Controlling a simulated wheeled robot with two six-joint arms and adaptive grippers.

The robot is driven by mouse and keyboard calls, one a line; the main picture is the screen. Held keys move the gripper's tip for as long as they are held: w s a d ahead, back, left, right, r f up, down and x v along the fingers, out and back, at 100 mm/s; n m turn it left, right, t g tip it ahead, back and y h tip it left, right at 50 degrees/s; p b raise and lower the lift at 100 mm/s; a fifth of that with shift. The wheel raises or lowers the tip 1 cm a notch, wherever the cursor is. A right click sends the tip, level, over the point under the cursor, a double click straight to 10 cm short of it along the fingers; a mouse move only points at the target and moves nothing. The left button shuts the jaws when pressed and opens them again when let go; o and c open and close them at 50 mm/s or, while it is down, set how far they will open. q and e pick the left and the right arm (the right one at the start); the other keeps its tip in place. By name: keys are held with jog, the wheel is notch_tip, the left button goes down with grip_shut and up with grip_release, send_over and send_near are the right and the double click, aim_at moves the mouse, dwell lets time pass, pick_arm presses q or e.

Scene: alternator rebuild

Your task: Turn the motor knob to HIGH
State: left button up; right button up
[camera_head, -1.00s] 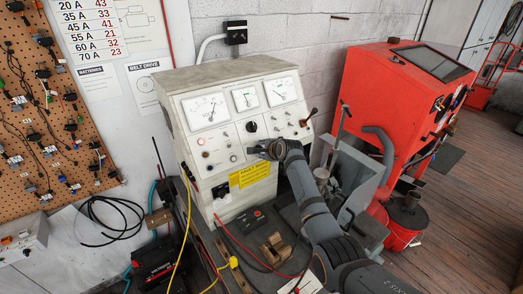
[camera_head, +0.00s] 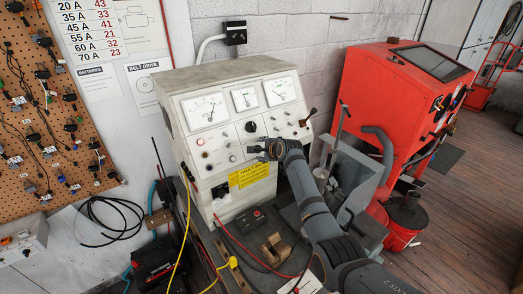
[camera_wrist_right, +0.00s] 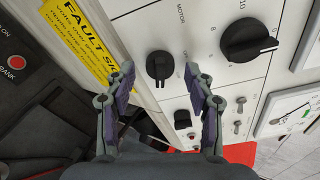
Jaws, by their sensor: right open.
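The motor knob (camera_wrist_right: 160,66) is a black knob beside the word MOTOR on the pale tester panel. Its printed positions are partly covered, so I cannot read its setting. In the head view my right gripper hides it. My right gripper (camera_head: 262,149) is at the lower middle of the tester's front (camera_head: 222,140). In the wrist view the right gripper (camera_wrist_right: 160,73) is open, with one finger either side of the knob and gaps between. No contact shows. My left gripper is not in view.
A larger black dial (camera_wrist_right: 250,40) with numbers sits close to the motor knob, and small toggle switches (camera_wrist_right: 240,105) are near the right finger. A yellow fault label (camera_head: 250,174) is below. A red cabinet (camera_head: 395,95) stands to the right.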

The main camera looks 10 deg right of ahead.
jog(key=v, duration=1.2)
jog(key=shift+f, duration=0.1)
